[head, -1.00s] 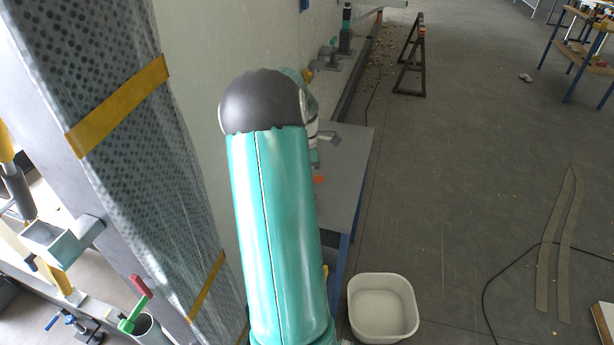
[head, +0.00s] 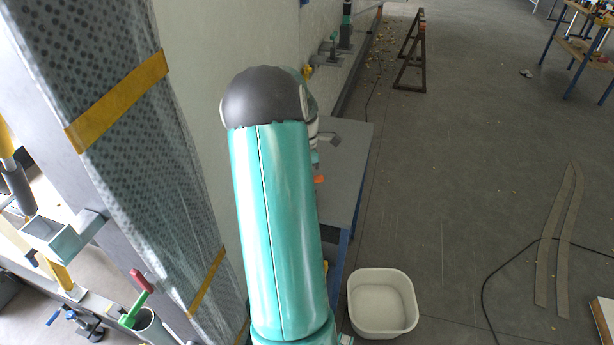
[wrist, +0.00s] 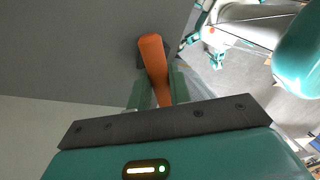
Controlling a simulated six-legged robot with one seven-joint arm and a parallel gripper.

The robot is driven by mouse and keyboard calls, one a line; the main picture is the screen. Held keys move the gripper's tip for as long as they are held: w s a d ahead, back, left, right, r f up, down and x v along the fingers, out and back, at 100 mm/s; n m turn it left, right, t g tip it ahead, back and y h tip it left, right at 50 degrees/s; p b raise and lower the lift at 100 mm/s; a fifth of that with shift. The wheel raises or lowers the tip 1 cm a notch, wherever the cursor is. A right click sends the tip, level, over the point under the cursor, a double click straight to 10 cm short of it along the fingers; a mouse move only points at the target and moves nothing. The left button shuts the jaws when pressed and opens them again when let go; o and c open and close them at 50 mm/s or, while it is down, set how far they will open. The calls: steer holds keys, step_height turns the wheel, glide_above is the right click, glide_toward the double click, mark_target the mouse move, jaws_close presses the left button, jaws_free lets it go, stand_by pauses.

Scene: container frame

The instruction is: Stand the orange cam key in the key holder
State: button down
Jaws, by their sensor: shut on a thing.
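The orange cam key (wrist: 153,58) is between the fingers of my gripper (wrist: 158,88) in the wrist view. Its broad orange end points away from my wrist, towards a grey surface. A small orange patch (head: 319,179), likely the key, shows beside my arm in the head view, over the grey table. My gripper is shut on the key; in the head view my arm mostly hides it. A grey square open-topped holder (head: 48,232) is fixed to the frame post at left. A round grey cup (head: 152,328) holds a red-and-green handled tool. I cannot tell which is the key holder.
The grey table (head: 347,165) with blue legs stands against the pale wall right of my arm. A white basin (head: 381,303) is on the floor beside it. A wrapped frame post (head: 130,130) with yellow straps stands close at left.

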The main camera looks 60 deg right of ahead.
steer(key=shift+f, duration=0.15)
steer(key=c, duration=1.2)
jaws_free()
step_height(320, 180, up, 14)
steer(key=w+d, duration=0.1)
steer(key=d, duration=0.1)
steer(key=shift+w+f, duration=0.2)
steer(key=shift+w, duration=0.1)
step_height(320, 180, up, 6)
